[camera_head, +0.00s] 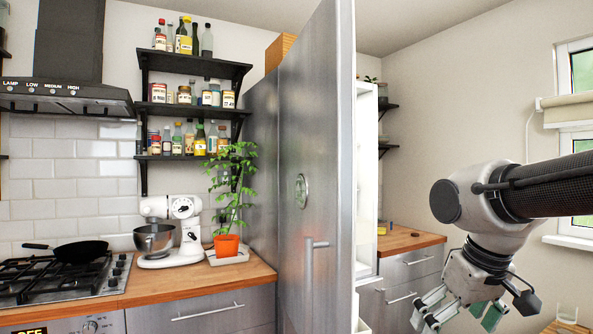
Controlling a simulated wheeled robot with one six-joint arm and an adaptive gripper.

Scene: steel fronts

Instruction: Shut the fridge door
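The steel fridge door (318,150) stands wide open in the middle of the view. Its outer face, with a vertical bar handle (309,275) and a round badge, is turned to the left, and its near edge points toward me. The white inside of the fridge (367,180) shows as a narrow strip to the right of the door; the rest of it is hidden behind the door. My gripper (455,314) is at the lower right, on the inner side of the door and apart from it. Its fingers point down, spread and empty.
A wooden counter (405,240) with steel drawers stands behind my gripper. Left of the door are a counter with a potted plant (227,245), a white stand mixer (185,210) and a hob with a pan (80,250). A wooden object (566,317) shows at bottom right.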

